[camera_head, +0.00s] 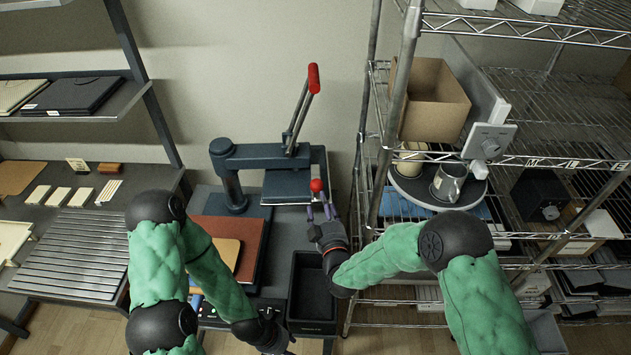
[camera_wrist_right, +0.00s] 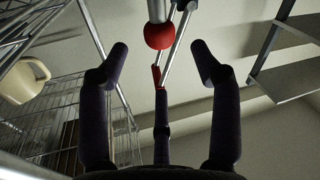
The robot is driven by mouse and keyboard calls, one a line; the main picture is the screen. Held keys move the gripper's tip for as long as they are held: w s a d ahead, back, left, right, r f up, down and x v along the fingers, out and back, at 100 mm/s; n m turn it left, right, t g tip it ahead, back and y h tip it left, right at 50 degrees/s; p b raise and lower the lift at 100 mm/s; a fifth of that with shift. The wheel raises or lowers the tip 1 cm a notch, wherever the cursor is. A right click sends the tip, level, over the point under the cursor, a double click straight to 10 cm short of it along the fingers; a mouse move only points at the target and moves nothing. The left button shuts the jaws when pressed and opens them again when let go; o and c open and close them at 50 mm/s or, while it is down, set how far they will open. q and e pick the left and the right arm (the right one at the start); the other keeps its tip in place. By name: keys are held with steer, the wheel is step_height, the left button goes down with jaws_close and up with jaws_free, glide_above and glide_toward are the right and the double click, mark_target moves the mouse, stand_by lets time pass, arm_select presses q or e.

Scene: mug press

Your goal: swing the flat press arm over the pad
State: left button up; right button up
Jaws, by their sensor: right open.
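The dark blue-grey press has a flat arm (camera_head: 262,157) reaching right from its post (camera_head: 234,188). A flat plate (camera_head: 290,187) sits below the arm's right end, with a red-tipped lever (camera_head: 314,78) above. The reddish-brown pad (camera_head: 250,235) lies in front of the post, left of the plate, with a tan board on it. A red ball knob (camera_head: 316,185) is at the plate's front right; it also shows in the right wrist view (camera_wrist_right: 160,36). My right gripper (camera_head: 321,212) is open just in front of the knob, fingers either side (camera_wrist_right: 159,55). My left gripper (camera_head: 279,341) is low, its fingers unclear.
A black bin (camera_head: 312,292) stands in front of the plate. A wire shelf on the right holds a turntable (camera_head: 405,196) with mugs and a cardboard box (camera_head: 435,100), close to my right arm. A slatted rack (camera_head: 75,255) is on the left.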

mark_target(318, 190)
steer(key=x, duration=0.9)
steer(key=shift+w+f+b, duration=0.1)
steer(key=shift+w+b, duration=0.05)
steer(key=shift+b, duration=0.15)
jaws_close()
jaws_free()
steer(key=v, duration=1.2)
